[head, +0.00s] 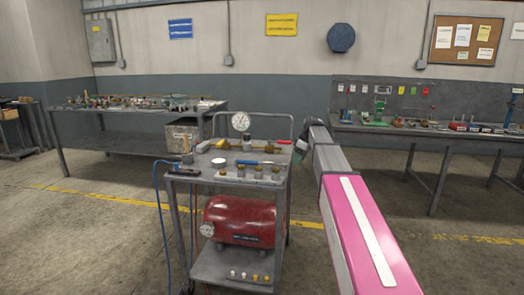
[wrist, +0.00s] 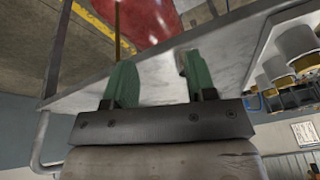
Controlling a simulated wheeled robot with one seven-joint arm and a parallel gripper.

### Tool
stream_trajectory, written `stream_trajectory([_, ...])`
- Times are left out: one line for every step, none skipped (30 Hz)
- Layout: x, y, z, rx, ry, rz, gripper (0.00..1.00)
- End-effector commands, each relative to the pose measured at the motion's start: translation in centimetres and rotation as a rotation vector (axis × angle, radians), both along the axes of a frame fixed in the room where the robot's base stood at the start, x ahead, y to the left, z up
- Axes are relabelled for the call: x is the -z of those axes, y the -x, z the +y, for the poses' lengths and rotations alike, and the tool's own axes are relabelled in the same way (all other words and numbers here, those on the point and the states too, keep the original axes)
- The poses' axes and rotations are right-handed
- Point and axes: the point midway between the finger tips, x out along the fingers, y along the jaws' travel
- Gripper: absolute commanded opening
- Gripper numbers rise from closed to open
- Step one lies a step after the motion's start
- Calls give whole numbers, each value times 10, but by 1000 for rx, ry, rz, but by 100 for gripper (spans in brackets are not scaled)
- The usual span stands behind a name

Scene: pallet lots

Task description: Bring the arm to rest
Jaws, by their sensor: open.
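My arm reaches forward in the head view, its pink link at lower right. My gripper shows in the wrist view (wrist: 155,80) as two green fingers standing apart with nothing held between them. In the head view the gripper is mostly hidden behind the arm, by the right edge of the cart (head: 235,178). In the wrist view the fingers lie across the picture of the cart's grey metal edge (wrist: 100,100); I cannot tell if they touch it.
The cart carries a red tank (head: 243,222) on its lower part, and a gauge (head: 241,122) and small fittings on top. A blue hose (head: 163,225) hangs at its left. Cluttered workbenches stand at back left (head: 120,146) and right (head: 440,142).

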Motion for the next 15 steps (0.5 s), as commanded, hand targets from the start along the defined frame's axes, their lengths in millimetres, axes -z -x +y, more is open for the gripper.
stream_trajectory([19, 17, 1, 38, 7, 18, 51])
stream_trajectory([29, 24, 1, 66, 13, 26, 51])
stream_trajectory([44, 36, 1, 107, 22, 41, 51])
stream_trajectory([56, 45, 0, 141, 30, 53, 51])
stream_trajectory([68, 54, 0, 175, 37, 64, 51])
stream_trajectory([85, 67, 0, 223, 49, 79, 51])
stream_trajectory([96, 77, 0, 258, 56, 89, 51])
stream_trajectory([108, 87, 0, 294, 64, 100, 51])
stream_trajectory([123, 101, -1, 342, 76, 112, 51])
stream_trajectory([134, 112, -1, 378, 84, 124, 51])
stream_trajectory([145, 122, -1, 414, 92, 131, 51])
stream_trajectory([159, 137, -2, 462, 105, 144, 51])
stream_trajectory([169, 148, -2, 499, 113, 151, 51])
stream_trajectory([179, 160, -3, 534, 122, 160, 51])
stream_trajectory([191, 175, -4, 582, 134, 168, 51])
